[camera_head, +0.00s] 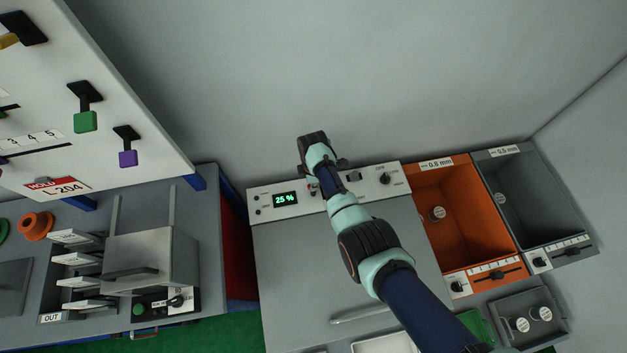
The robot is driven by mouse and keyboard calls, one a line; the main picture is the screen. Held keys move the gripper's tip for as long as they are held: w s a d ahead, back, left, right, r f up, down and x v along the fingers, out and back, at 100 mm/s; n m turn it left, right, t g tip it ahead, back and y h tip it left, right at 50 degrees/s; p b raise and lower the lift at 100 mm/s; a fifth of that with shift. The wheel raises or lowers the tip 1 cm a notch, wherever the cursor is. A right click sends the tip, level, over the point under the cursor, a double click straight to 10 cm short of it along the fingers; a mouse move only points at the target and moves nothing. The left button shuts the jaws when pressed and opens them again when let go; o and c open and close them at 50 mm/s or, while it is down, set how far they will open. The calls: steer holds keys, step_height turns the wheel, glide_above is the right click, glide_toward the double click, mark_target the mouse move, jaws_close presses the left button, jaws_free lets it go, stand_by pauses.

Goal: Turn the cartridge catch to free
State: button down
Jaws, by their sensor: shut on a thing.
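My gripper (309,183) reaches down to the white control panel (410,180) on top of the grey cabinet, just right of a green "25 %" display (286,199). My own wrist and forearm cover most of it. It is shut on a small control there. A bit of red shows beside the fingers, but the control's shape and setting are hidden. I cannot read a label that marks the cartridge catch. A black knob (385,179) with small markings sits farther right on the panel, clear of the gripper. A small black part (354,177) shows just right of my wrist.
An orange bin (437,230) marked 0.8 mm and a grey bin (520,170) marked 0.5 mm stand to the right.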

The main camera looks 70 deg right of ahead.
stand_by(0.4)
steer(key=c, duration=1.2)
jaws_free()
step_height(320, 180, up, 12)
steer(key=shift+w, duration=0.15)
